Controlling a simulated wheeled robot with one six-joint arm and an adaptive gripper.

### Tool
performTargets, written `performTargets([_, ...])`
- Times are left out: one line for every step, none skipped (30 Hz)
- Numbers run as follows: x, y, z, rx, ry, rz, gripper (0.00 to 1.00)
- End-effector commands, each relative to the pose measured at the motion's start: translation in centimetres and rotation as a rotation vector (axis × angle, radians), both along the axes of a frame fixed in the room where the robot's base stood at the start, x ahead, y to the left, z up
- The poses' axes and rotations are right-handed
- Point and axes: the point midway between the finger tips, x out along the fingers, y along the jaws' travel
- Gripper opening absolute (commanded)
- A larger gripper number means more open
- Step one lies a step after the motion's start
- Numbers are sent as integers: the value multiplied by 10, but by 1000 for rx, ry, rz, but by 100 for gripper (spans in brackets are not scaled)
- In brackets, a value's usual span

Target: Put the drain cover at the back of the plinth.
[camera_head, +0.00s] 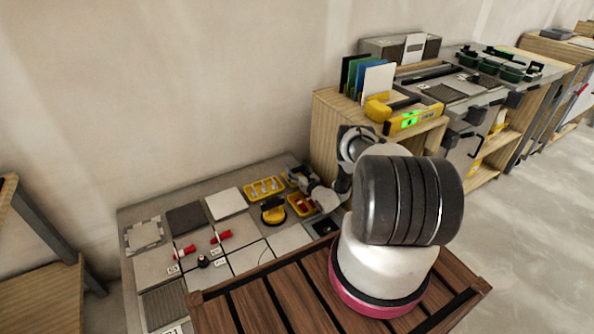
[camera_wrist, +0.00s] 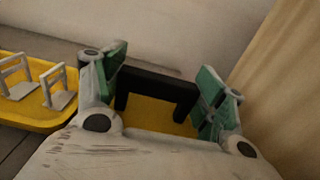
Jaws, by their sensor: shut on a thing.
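My gripper (camera_head: 308,184) is low over the far right part of the grey tiled surface (camera_head: 130,215), beside the wooden cabinet. In the wrist view my gripper (camera_wrist: 165,90) has its green pads on either side of a black bracket-shaped piece (camera_wrist: 157,80), and it is shut on it. Yellow shows behind and below this piece; I cannot tell whether it belongs to it. I cannot surely make out the drain cover or which part is the plinth. A ribbed grey square (camera_head: 165,305) lies at the near left of the tiled surface.
A yellow tray of white clips (camera_head: 264,188) also shows in the wrist view (camera_wrist: 30,105). A second yellow tray (camera_head: 301,204) and a yellow-and-black tool (camera_head: 273,211) are close by. Red-handled pieces (camera_head: 184,252) stand among the tiles. The wooden cabinet (camera_head: 325,135) bounds the right side.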

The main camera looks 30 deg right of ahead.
Motion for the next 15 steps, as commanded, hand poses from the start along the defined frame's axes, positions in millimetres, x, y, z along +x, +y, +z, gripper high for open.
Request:
performTargets([0, 0, -2, 0, 0, 0, 38])
performTargets([0, 0, -3, 0, 0, 0, 38])
performTargets([0, 0, -4, -1, 0, 0, 38])
performTargets([0, 0, -5, -1, 0, 0, 38])
performTargets([0, 0, -6, -1, 0, 0, 38])
performTargets([0, 0, -7, -1, 1, 0, 38])
performTargets([0, 0, -8, -1, 2, -1, 38])
performTargets([0, 0, -9, -1, 3, -1, 38])
performTargets([0, 0, -10, -1, 3, -1, 38])
performTargets([-1, 0, -11, -1, 4, -1, 38])
performTargets([-1, 0, -11, -1, 5, -2, 38])
performTargets([-1, 0, -12, 0, 7, -2, 76])
performTargets([-1, 0, -12, 0, 8, -2, 81])
performTargets([-2, 0, -12, 0, 9, -2, 87])
performTargets([-2, 1, -13, 0, 9, -2, 92])
